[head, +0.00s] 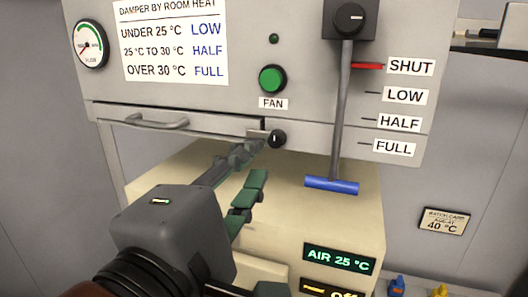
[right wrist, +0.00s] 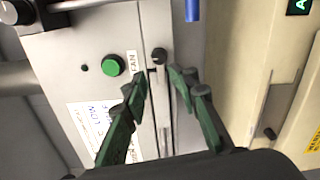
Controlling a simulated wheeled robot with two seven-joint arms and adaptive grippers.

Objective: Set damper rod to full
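The damper rod (head: 342,110) is a grey bar hanging from a dark block with a round knob (head: 349,18), ending in a blue crossbar handle (head: 331,185). A red pointer (head: 368,66) sits beside the SHUT label (head: 410,67); LOW, HALF and FULL (head: 393,148) are listed below. The blue handle also shows at the top edge of the right wrist view (right wrist: 192,10). My right gripper (head: 256,160) is open and empty, left of the handle and apart from it. Its spread green fingers (right wrist: 157,82) are near a small black knob (right wrist: 159,56). My left gripper is out of view.
A green FAN button (head: 272,78), a drawer handle (head: 145,123) and the black knob (head: 277,139) are left of the rod. A chart (head: 172,45) lists damper settings by room heat. A display (head: 339,259) reads AIR 25 °C. Space around the blue handle looks clear.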

